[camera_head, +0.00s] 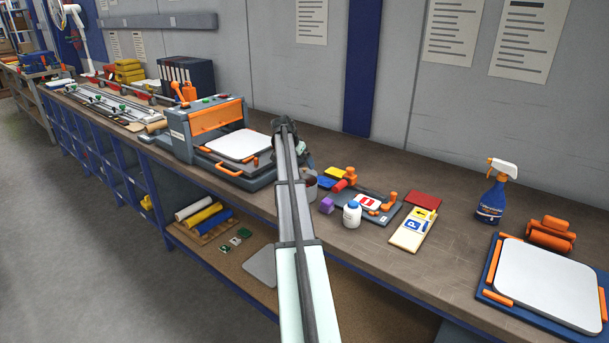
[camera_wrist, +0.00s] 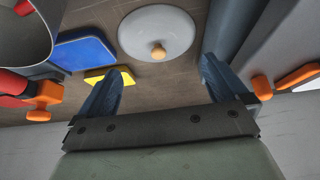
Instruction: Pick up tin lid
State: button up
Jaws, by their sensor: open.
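The tin lid (camera_wrist: 155,28) is a pale grey-white disc with a small wooden knob (camera_wrist: 157,50). In the wrist view it lies at the top middle on the brown bench, beyond my fingertips. My gripper (camera_wrist: 161,68) is open and empty, its two blue-grey fingers apart, with the knob in line with the gap between them. In the head view my gripper (camera_head: 303,156) is mostly behind my arm, and the lid is hidden there. A grey open tin (camera_wrist: 22,38) stands at the upper left of the wrist view, partly cut off; part of a tin (camera_head: 309,188) shows beside my arm in the head view.
Blue (camera_wrist: 84,50) and yellow (camera_wrist: 108,74) flat pieces lie left of the lid. An orange-handled press (camera_head: 215,130) stands left of my arm.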

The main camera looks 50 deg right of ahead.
aim_at(304, 169)
jog(key=shift+x, duration=2.3)
jog(key=shift+a+f, duration=0.1)
jog(key=shift+a, duration=0.05)
jog(key=shift+c, duration=0.5)
jog(key=shift+s, duration=0.1)
jog(key=c, duration=1.2)
jog(key=shift+a+f, duration=0.1)
jog(key=shift+c, duration=0.2)
